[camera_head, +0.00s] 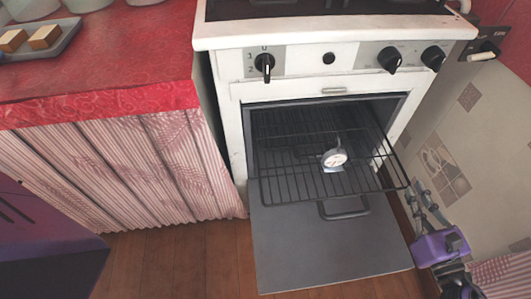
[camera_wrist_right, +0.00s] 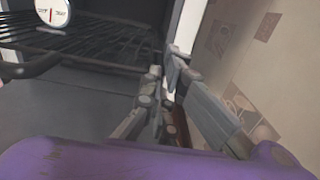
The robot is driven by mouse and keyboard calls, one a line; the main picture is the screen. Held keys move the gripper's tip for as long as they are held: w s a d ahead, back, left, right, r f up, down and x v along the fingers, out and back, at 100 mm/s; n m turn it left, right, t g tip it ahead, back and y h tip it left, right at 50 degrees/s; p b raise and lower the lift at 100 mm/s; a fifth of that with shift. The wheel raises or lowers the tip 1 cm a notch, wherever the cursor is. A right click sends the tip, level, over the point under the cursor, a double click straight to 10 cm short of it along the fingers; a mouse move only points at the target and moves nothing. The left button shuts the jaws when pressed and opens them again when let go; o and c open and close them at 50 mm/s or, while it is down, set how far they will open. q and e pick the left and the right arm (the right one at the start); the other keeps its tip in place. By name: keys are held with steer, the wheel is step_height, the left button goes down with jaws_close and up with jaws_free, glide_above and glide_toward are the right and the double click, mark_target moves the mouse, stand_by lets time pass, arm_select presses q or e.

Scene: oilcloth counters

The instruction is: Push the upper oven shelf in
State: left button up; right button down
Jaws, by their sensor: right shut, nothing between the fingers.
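A black wire oven shelf (camera_head: 300,186) sticks out of the oven over the lowered door; it also shows in the right wrist view (camera_wrist_right: 100,42). A round white dial thermometer (camera_head: 334,157) stands on it, and part of its dial shows in the right wrist view (camera_wrist_right: 50,12). Whether another shelf lies below is hard to tell. My right gripper (camera_head: 411,190) is shut and empty, just right of the shelf's front right corner; its fingers fill the middle of the right wrist view (camera_wrist_right: 162,76). I cannot tell whether it touches the shelf. My left gripper is not in view.
The white stove (camera_head: 225,88) has black knobs above. A tiled wall (camera_head: 470,140) is close on the right. A red-covered counter (camera_head: 110,60) with a tray (camera_head: 62,40) stands left.

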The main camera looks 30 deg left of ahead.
mark_target(387, 143)
steer(key=b+x, duration=0.3)
steer(key=x, duration=1.3)
steer(key=shift+f, duration=0.15)
steer(key=shift+w+a, duration=0.3)
steer(key=shift+w, duration=0.2)
